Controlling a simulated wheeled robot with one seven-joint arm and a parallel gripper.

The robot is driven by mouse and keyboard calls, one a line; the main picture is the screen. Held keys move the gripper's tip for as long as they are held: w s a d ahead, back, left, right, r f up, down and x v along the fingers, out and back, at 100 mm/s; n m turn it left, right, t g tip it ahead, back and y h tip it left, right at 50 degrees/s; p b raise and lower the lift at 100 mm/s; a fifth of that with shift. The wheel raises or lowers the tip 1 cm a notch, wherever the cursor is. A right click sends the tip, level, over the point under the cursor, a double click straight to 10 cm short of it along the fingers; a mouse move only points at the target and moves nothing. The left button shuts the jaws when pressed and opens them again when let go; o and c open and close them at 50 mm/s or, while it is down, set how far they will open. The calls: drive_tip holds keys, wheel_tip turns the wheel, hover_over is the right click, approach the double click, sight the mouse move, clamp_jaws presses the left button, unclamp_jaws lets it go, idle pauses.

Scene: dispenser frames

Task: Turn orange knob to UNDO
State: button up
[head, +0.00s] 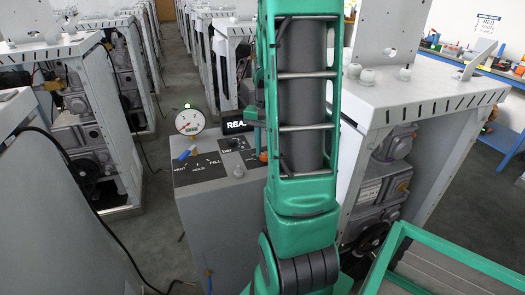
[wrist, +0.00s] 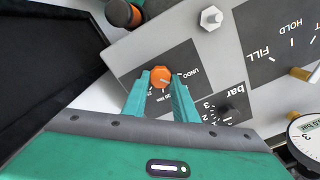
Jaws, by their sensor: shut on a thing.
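The orange knob (wrist: 160,76) sits on a dark label plate on the grey panel in the wrist view. The word UNDO (wrist: 192,72) is printed to the right of it, and smaller print lies below it. My gripper (wrist: 160,79) has its two green fingertips on either side of the knob, shut on it. The knob's exact pointing direction is too small to tell.
The dispenser panel (head: 196,176) also bears a round gauge (head: 189,122), a blue lever (head: 186,154), a display (head: 236,127) and a pale hex knob (wrist: 210,18). A black knob (wrist: 222,112) with a bar scale is close to my right finger. An orange-ringed dark cylinder (wrist: 122,13) stands above.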

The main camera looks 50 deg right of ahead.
drive_tip(key=shift+w+r+n, duration=0.1)
drive_tip(key=shift+w+n, duration=0.05)
drive_tip(key=shift+n, duration=1)
drive_tip(key=shift+w+n, duration=0.15)
drive_tip(key=shift+n, duration=1)
drive_tip(key=o, duration=1)
drive_tip(key=shift+o, duration=0.2)
drive_tip(key=shift+s, duration=0.1)
wheel_tip(320, 180, up, 11)
drive_tip(key=shift+f, duration=0.2)
